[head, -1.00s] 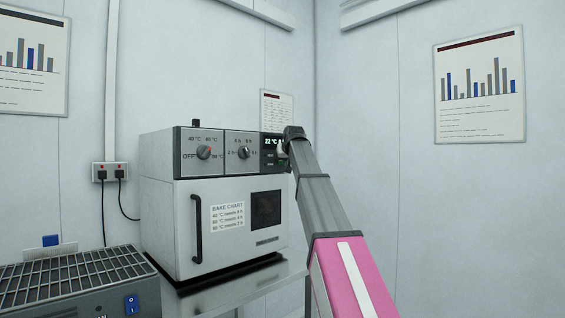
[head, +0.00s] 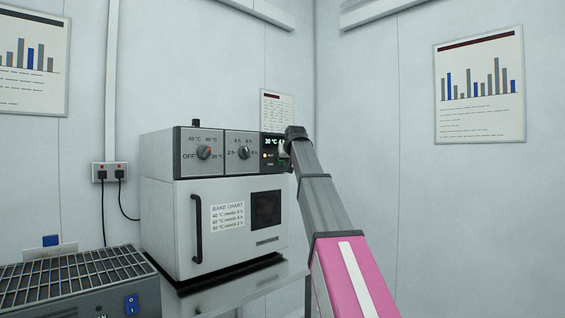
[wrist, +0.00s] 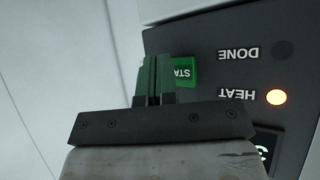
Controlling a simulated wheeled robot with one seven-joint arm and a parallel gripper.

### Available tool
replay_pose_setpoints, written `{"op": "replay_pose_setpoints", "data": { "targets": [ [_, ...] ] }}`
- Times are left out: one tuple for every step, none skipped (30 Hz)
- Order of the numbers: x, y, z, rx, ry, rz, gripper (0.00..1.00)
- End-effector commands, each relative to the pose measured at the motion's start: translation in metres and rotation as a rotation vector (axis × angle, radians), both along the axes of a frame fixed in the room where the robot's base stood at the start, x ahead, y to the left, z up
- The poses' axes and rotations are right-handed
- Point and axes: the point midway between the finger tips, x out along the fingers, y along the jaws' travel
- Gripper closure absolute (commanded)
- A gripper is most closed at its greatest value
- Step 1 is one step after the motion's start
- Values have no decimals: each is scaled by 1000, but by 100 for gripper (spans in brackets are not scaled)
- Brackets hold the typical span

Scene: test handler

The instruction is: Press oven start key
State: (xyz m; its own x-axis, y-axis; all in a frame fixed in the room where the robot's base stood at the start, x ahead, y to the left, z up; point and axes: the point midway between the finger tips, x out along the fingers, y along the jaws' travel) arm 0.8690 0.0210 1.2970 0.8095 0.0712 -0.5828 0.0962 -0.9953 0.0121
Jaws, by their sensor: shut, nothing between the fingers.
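The oven (head: 225,205) is a white box with a grey control panel on a metal table. Its green start key (wrist: 183,73), marked "STA…", shows in the wrist view beside my gripper's fingers. My gripper (wrist: 154,72) is shut and empty, its green fingertips at the key's edge and partly covering it. I cannot tell whether they touch it. The HEAT lamp (wrist: 276,97) glows orange; the DONE lamp (wrist: 282,51) is dark. The display (head: 274,142) reads about 30 °C.
The temperature knob (head: 204,153) and time knob (head: 244,153) sit left of the display. The oven door with its black handle (head: 197,229) is shut. A grey unit with a grille (head: 75,278) stands at the lower left. Walls close in behind and to the right.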

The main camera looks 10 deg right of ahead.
Motion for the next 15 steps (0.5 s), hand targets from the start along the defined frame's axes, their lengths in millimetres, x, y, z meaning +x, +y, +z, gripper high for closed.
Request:
{"op": "replay_pose_setpoints", "data": {
  "targets": [
    [0, 0, 0, 0, 0, 0, 100],
    [-1, -1, 0, 0, 0, 0, 100],
    [-2, -2, 0, 0, 0, 0, 100],
    [-3, -2, 0, 0, 0, 0, 100],
    [-5, -4, 0, 0, 0, 0, 100],
    [-7, -5, 0, 1, 0, -1, 100],
    [-9, -7, 0, 1, 0, -1, 100],
    [-11, -8, 0, 0, -1, -1, 100],
    [-14, -10, -1, 0, -1, -1, 100],
    [-16, -12, -1, 0, -1, -1, 100],
    [-19, -13, -1, 0, -1, -1, 100],
    [-21, -15, 0, 0, -1, -1, 100],
    [-23, -17, 0, 0, -1, -1, 100],
    [-26, -18, 0, 0, -1, -1, 100],
    [-28, -20, 0, 0, -1, -1, 100]
  ]
}}
